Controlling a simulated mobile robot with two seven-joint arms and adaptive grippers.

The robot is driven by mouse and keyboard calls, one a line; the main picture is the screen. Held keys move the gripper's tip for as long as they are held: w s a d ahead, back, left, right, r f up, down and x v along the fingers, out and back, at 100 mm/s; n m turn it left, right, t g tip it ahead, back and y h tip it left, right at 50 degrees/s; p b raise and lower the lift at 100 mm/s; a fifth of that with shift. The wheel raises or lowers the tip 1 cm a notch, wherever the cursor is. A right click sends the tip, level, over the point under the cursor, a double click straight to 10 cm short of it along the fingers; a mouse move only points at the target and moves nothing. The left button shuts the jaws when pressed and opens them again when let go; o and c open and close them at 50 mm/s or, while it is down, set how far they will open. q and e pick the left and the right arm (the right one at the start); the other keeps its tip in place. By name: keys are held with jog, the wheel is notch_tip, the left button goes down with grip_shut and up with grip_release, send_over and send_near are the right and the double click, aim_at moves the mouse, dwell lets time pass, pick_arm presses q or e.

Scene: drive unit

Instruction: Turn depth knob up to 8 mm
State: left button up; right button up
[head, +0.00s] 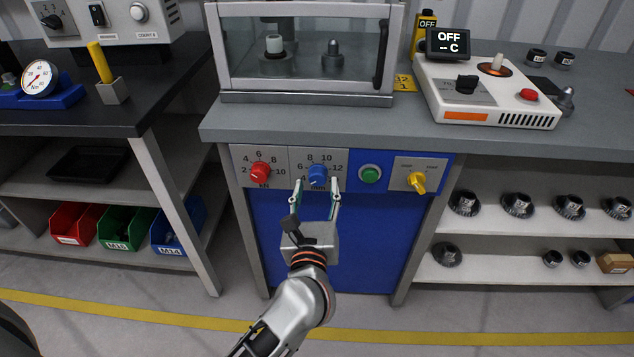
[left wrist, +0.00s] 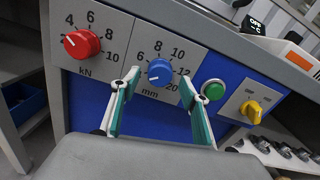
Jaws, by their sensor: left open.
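The depth knob is a blue dial (head: 317,174) on a grey plate marked mm, with numbers around it including 6, 8, 10 and 12. It also shows in the left wrist view as a blue knob (left wrist: 160,72). Its pointer is too small to read with certainty. My left gripper (head: 317,184) is open, its two fingertips just below and either side of the knob in the head view. In the left wrist view the open fingers (left wrist: 159,84) flank the knob; I cannot tell whether they touch it. My right gripper is not in view.
A red kN knob (head: 260,172) sits left of the blue one. A green button (head: 370,174) and a yellow switch (head: 417,182) sit to its right. The grey bench top (head: 300,117) overhangs the panel, with a glazed press enclosure (head: 305,98) on it.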

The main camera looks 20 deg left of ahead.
aim_at(318, 176)
pick_arm(q)
jog(key=shift+x, duration=1.35)
